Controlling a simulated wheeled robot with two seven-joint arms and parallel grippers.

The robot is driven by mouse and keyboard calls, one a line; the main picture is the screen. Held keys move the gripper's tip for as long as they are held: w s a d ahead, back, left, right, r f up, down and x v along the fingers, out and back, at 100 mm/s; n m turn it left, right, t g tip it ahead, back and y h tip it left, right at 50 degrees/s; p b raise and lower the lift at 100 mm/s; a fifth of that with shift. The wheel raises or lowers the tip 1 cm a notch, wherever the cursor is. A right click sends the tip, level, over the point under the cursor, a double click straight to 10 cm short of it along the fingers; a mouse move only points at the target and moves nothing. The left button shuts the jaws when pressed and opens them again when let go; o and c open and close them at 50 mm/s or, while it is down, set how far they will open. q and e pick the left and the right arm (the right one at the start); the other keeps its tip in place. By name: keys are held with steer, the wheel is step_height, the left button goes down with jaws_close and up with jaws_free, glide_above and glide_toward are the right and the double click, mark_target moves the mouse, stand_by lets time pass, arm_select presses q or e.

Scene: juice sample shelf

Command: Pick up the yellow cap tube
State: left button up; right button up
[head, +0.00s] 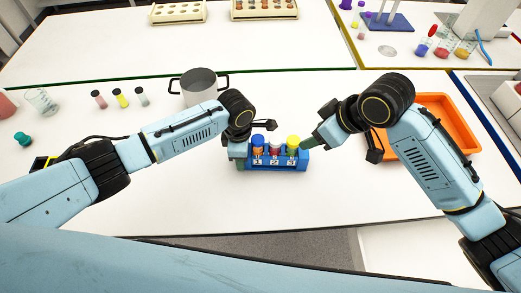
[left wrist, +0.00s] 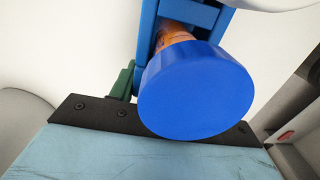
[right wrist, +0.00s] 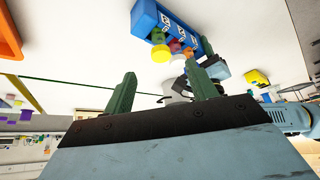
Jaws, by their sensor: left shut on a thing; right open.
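A blue rack (head: 272,166) holds three capped tubes over labels 1, 2 and 3. The yellow cap tube (head: 293,141) stands upright at the right, over label 3; its cap (right wrist: 160,54) also shows in the right wrist view. The blue cap tube (head: 258,142) is at the left and fills the left wrist view (left wrist: 198,90). My left gripper (head: 238,152) is shut on the rack's left end. My right gripper (head: 310,143) is open and empty, just right of the yellow cap, its fingers (right wrist: 163,90) pointing toward the rack.
An orange tray (head: 436,104) lies right, partly behind my right arm. A grey pot (head: 199,82) stands behind my left arm. Several small tubes (head: 121,98) and a glass beaker (head: 42,101) are at the left. The table between rack and front edge is clear.

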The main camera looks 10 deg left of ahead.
steer(key=f, duration=0.1)
steer(key=n+t+y, duration=0.1)
steer(key=n+y, duration=0.1)
steer(key=y, duration=0.6)
glide_toward(298, 142)
steer(key=shift+t, duration=0.3)
steer(key=shift+x, duration=5.05)
steer(key=shift+s+f, duration=0.1)
steer(key=shift+s, duration=0.05)
steer(key=shift+c, duration=0.4)
steer(key=c, duration=1)
